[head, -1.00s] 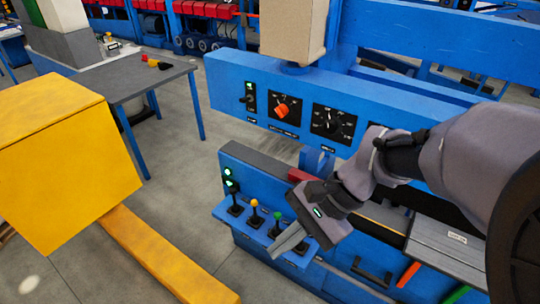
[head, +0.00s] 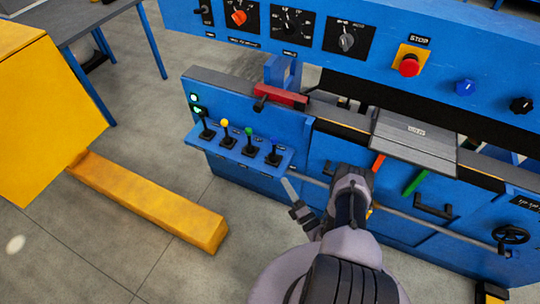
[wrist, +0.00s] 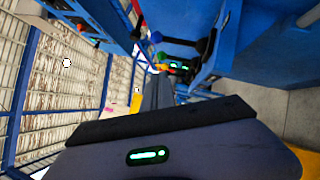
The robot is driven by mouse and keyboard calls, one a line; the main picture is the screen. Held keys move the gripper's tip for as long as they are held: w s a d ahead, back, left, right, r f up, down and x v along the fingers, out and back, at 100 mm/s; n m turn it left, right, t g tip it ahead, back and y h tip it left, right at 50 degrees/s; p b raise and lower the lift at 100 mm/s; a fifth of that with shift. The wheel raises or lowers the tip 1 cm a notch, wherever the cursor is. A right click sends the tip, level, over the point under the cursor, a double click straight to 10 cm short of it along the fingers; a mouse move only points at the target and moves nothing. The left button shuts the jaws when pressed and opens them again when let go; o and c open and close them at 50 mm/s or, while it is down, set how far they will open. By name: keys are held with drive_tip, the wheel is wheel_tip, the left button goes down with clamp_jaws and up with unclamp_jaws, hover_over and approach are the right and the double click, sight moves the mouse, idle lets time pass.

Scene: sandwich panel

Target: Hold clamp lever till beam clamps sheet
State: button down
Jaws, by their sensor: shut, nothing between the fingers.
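Four small levers stand in a row on a blue shelf (head: 240,148) in the head view: a black-knobbed lever (head: 205,125), a yellow-knobbed one (head: 226,138), a green-knobbed one (head: 249,142) and a blue-knobbed one (head: 273,152). I cannot tell by its label which is the clamp lever. My gripper (head: 287,186) is shut and empty, below and right of the blue-knobbed lever, apart from it. It also shows in the wrist view (wrist: 157,90). A blue beam (head: 370,45) with dials spans above the bed. A grey labelled plate (head: 415,131) lies on the bed.
A red stop button (head: 409,66) and selector dials sit on the beam. A red block with a black handle (head: 282,96) is behind the levers. A yellow box (head: 45,110) and yellow floor bar (head: 150,205) stand left. Bare floor lies before the machine.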

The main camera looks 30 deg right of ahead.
drive_tip(key=shift+s+f, duration=0.1)
drive_tip(key=shift+f, duration=0.05)
drive_tip(key=b, duration=0.5)
approach(274, 149)
drive_tip(key=w+a+r, duration=0.3)
drive_tip(key=a, duration=0.1)
drive_tip(key=w+d+r, duration=0.1)
drive_tip(key=w+d+r+b, duration=0.1)
drive_tip(key=w, duration=0.1)
drive_tip(key=shift+d+r, duration=0.15)
